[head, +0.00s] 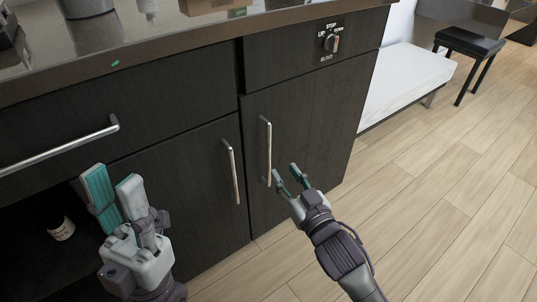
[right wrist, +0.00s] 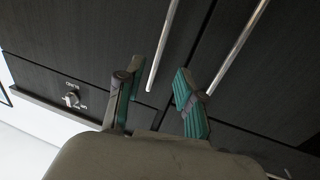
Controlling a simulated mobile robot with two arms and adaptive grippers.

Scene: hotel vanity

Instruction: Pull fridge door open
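A dark wood cabinet door (head: 300,160) with an upright metal bar handle (head: 267,140) stands right of centre and is shut. To its left is another shut dark door (head: 185,195) with its own bar handle (head: 231,170). I cannot tell which door is the fridge. My right gripper (head: 286,176) is open and empty, near the lower end of the right door's handle. In the right wrist view, one bar handle (right wrist: 163,45) lies between the open fingers, seemingly beyond the tips; a second handle (right wrist: 240,45) is to the right. My left gripper (head: 112,190) is open and empty at lower left.
A drawer with a long bar handle (head: 65,151) is at left, above an open dark compartment holding a small white cup-like object (head: 62,229). A knob (head: 331,43) sits on the panel above the right door. Wooden floor (head: 430,190) is clear at right.

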